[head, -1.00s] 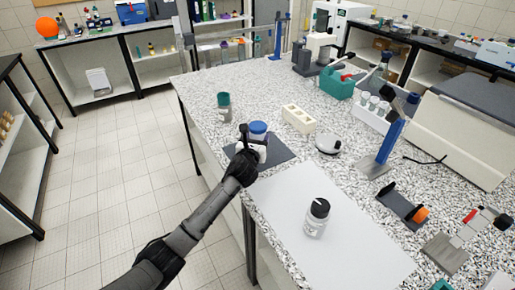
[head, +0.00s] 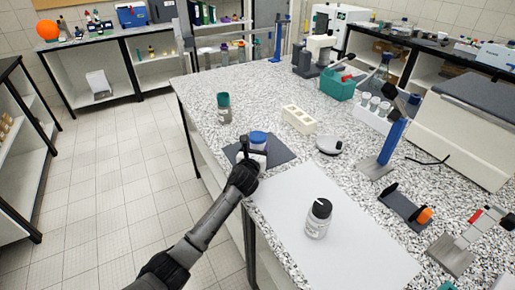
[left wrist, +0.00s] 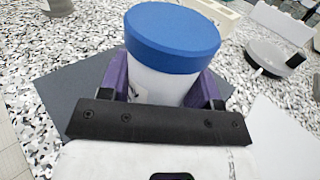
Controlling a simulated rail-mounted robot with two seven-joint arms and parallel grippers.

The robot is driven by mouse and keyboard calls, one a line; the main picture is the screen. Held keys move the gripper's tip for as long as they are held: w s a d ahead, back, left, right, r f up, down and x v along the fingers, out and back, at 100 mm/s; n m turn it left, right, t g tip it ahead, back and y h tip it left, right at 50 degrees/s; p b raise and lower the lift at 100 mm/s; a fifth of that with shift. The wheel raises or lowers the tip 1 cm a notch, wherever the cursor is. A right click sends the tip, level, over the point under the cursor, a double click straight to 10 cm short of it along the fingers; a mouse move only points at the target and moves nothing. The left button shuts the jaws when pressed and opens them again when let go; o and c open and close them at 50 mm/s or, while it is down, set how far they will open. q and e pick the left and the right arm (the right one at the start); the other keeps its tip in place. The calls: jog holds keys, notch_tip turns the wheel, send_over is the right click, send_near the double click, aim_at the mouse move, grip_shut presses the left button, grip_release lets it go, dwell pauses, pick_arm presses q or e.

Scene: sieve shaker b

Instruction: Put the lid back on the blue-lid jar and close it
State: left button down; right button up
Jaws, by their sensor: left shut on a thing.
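The blue-lid jar has a white body (left wrist: 160,88) and a wide blue lid (left wrist: 172,35), which sits on top of it. In the head view the lid (head: 258,137) shows over the dark grey mat (head: 282,150). My left gripper (head: 250,155) is shut on the jar's body below the lid. Its purple fingers flank the body in the left wrist view (left wrist: 162,88). The jar looks upright. Its base is hidden, so I cannot tell whether it touches the mat, nor whether the lid is screwed tight. My right gripper is not in view.
A black-capped bottle (head: 318,218) stands on the white sheet (head: 285,205) in front. A green-topped jar (head: 224,107) stands behind left. The bench's left edge is close.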

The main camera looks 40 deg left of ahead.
pick_arm(q)
jog(key=shift+c, duration=1.6)
grip_release()
jog(key=shift+r, duration=0.2)
jog(key=shift+s+d, duration=0.15)
jog(key=shift+s, duration=0.1)
jog(key=p+v, duration=0.3)
jog(key=v, duration=0.8)
jog(key=shift+s, duration=0.25)
